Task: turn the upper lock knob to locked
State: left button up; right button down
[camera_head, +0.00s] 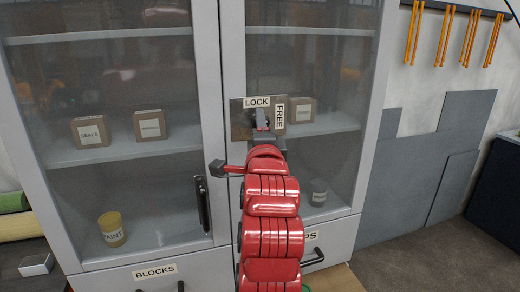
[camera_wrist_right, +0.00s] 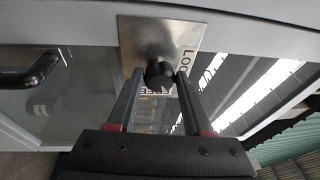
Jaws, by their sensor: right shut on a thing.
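A metal lock plate (camera_head: 238,125) is fixed on the right door of a grey glass-fronted cabinet. It carries a LOCK label (camera_head: 256,102) above and a FREE label (camera_head: 279,115) at the right. In the right wrist view the dark round lock knob (camera_wrist_right: 159,75) stands out from the plate between the fingertips. My right gripper (camera_wrist_right: 157,80) is shut on the knob. In the head view my red right arm rises in front of the door, and the gripper (camera_head: 262,120) mostly hides the knob. I cannot tell which label the knob points to. My left gripper is not in view.
A black door handle (camera_head: 202,203) is on the left door; another handle (camera_head: 313,257) is on a lower drawer. Boxes (camera_head: 91,131) and a yellow paint pot (camera_head: 112,229) stand behind the glass. Grey panels (camera_head: 460,120) lean on the wall at the right.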

jog(key=shift+w+d+f+n+t+y+b, duration=0.15)
jog(key=shift+n+y+b, duration=0.7)
jog(key=shift+n+b, duration=1.2)
jog(key=shift+s+d+f+n+t+y+b, duration=0.1)
jog(key=shift+n+y+b, duration=0.8)
jog(key=shift+n, duration=2.2)
jog(key=shift+w+d+f+n+t+y+b, duration=0.15)
jog(key=shift+n+y+b, duration=0.7)
jog(key=shift+n+b, duration=1.2)
jog(key=shift+r+n+p, duration=0.1)
jog(key=shift+n+p, duration=0.4)
jog(key=shift+n, duration=0.2)
jog(key=shift+c, duration=1.5)
grip_release()
jog(key=shift+a, duration=0.1)
jog(key=shift+s, duration=0.1)
